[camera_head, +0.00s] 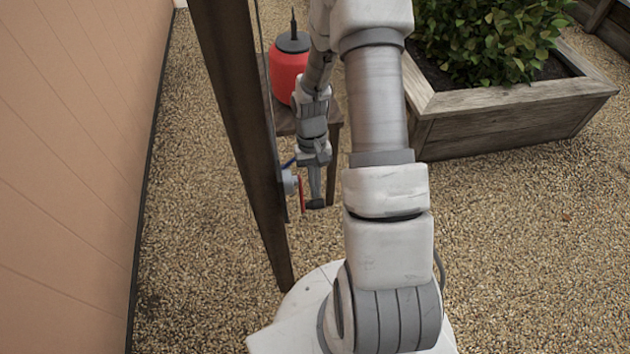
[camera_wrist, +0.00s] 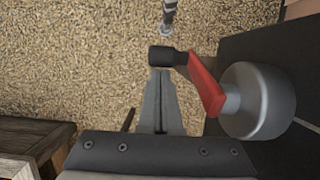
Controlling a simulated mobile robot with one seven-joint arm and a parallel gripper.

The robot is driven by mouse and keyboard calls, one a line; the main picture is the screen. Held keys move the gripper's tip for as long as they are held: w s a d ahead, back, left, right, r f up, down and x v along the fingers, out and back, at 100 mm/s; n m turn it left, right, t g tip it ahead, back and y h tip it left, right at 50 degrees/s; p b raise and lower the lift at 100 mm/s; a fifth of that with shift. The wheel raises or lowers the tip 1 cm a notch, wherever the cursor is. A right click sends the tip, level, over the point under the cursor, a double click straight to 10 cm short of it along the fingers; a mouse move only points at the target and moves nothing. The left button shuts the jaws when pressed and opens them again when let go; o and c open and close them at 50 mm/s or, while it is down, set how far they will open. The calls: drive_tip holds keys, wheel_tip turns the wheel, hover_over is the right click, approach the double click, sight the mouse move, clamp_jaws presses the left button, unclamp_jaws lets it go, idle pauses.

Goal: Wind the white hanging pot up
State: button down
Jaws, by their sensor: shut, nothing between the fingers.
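A winch with a round grey drum (camera_head: 290,182) is mounted on a dark upright post (camera_head: 245,120). The drum shows large at the right of the wrist view (camera_wrist: 262,100). Its red crank arm (camera_wrist: 206,84) points up and left in that view and ends in a black knob (camera_wrist: 166,56). The red arm (camera_head: 301,194) and the knob (camera_head: 317,204) also show in the head view. My gripper (camera_wrist: 160,75) is shut and empty, its fingertips right at the knob's near side; I cannot tell whether they touch. The white hanging pot is not visible in either view.
A red container with a dark lid (camera_head: 288,75) stands on a small wooden table (camera_head: 334,120) behind the post. A wooden raised bed (camera_head: 500,120) with a leafy bush is at right. An orange wall (camera_head: 75,150) runs along the left. Gravel around is open.

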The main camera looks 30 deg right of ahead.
sight(318, 205)
drive_tip(key=shift+s+a+r+g+p, duration=0.1)
drive_tip(key=shift+s+a+g+p, duration=0.1)
drive_tip(key=shift+s+p, duration=0.25)
drive_tip(key=shift+s+a+g+p, duration=0.1)
drive_tip(key=shift+s+g+p, duration=0.1)
drive_tip(key=shift+s+p, duration=0.15)
drive_tip(key=g, duration=0.1)
drive_tip(key=s+g+y, duration=0.1)
drive_tip(key=shift+a+g, duration=0.1)
drive_tip(key=shift+g, duration=0.3)
drive_tip(key=g, duration=0.1)
drive_tip(key=s+g+y, duration=0.1)
drive_tip(key=g, duration=0.1)
drive_tip(key=shift+a+r, duration=0.15)
drive_tip(key=shift+r, duration=0.2)
drive_tip(key=shift+s+a+r+g, duration=0.1)
drive_tip(key=shift+s+r+g, duration=0.25)
drive_tip(key=shift+r+g, duration=0.25)
drive_tip(key=shift+s+a+r+g, duration=0.1)
drive_tip(key=shift+s+r+g, duration=0.3)
drive_tip(key=shift+r, duration=0.4)
drive_tip(key=shift+w, duration=0.15)
